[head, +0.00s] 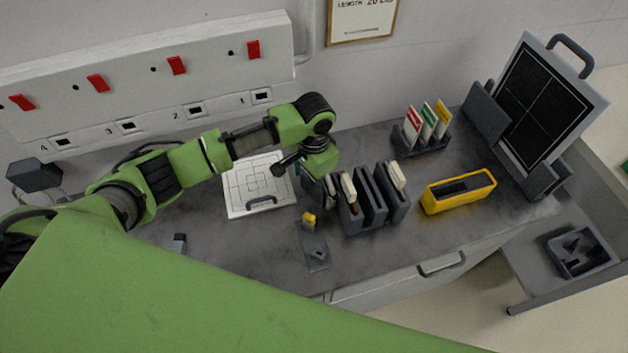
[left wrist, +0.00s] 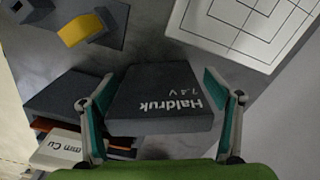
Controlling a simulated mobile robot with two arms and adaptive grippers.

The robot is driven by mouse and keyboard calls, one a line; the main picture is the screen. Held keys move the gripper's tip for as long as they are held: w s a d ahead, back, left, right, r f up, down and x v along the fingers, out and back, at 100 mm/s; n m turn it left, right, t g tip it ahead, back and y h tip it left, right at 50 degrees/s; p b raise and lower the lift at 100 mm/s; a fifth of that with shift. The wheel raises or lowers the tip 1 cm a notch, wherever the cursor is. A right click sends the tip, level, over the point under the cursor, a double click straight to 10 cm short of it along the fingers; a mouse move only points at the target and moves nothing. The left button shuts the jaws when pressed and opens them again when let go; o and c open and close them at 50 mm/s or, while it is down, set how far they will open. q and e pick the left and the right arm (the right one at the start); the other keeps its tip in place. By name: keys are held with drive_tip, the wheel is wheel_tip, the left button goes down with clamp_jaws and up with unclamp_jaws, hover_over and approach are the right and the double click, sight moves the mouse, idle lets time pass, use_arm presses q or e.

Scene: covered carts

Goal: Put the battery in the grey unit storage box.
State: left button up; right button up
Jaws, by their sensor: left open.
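The battery (left wrist: 160,98) is a dark grey block marked "Haldruk 7.4 V" in the left wrist view. My left gripper (left wrist: 158,80) is open, with one teal-padded finger on each side of the battery. In the head view my left gripper (head: 318,180) is low over the bench, at the left end of a dark grey slotted rack (head: 376,215); the battery is mostly hidden there. I cannot tell for sure which thing is the grey unit storage box; a dark grey open tray (head: 580,262) sits on a lower shelf at the right. My right gripper is out of view.
A white grid-marked plate (head: 240,208) lies behind and left of the gripper. A dark stand with a yellow piece (head: 309,219) is in front. A yellow open box (head: 443,201), a card holder (head: 425,143) and a tall panel with a handle (head: 548,95) stand to the right.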

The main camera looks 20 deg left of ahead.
use_arm(q)
drive_tip(key=c, duration=1.4)
drive_tip(key=shift+r, duration=0.55)
wheel_tip(320, 180, up, 2)
drive_tip(key=shift+d+r+b, duration=0.1)
drive_tip(key=shift+b, duration=0.3)
drive_tip(key=s+d+r+b, duration=0.2)
drive_tip(key=s+d+r, duration=0.8)
drive_tip(key=s+a+n+b, duration=0.1)
drive_tip(key=a+n, duration=0.1)
drive_tip(key=a, duration=0.3)
drive_tip(key=s+a+n+b, duration=0.1)
drive_tip(key=a+n+b, duration=0.1)
drive_tip(key=a, duration=0.2)
drive_tip(key=s+a+n+b, duration=0.1)
drive_tip(key=a+n+b, duration=0.1)
drive_tip(key=a, duration=0.3)
drive_tip(key=shift+s+a+r+n, duration=0.3)
drive_tip(key=shift+s+r+n, duration=0.05)
drive_tip(key=shift+n, duration=0.05)
